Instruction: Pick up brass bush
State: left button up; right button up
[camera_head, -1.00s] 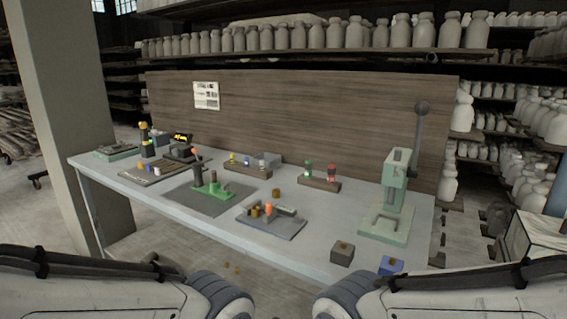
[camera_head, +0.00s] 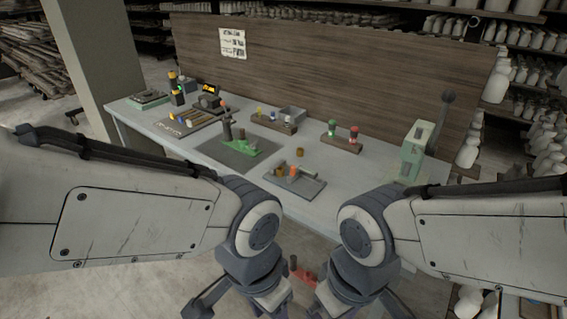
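A small brass-coloured cylinder (camera_head: 299,152), which looks like a brass bush, stands alone on the bench. Similar brass-coloured pieces (camera_head: 281,171) sit at the left end of a grey tray (camera_head: 309,188), just in front of it. I cannot tell which one the task names. My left wrist (camera_head: 250,270) and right wrist (camera_head: 352,270) hang at the bottom of the view, in front of the bench and apart from the brass pieces. The fingers of both grippers are not clearly shown, so their opening cannot be read.
A green tool (camera_head: 255,148) sits on a dark mat. Wooden blocks hold coloured knobs (camera_head: 354,133). A red object (camera_head: 300,270) shows low between my wrists. A wooden backboard (camera_head: 340,70) closes the rear.

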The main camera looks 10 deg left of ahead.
aim_at(280, 169)
jog(key=u, duration=0.45)
jog(key=k, duration=0.45)
jog(key=z, duration=0.25)
jog(key=i, duration=1.05)
jog(key=u, duration=0.55)
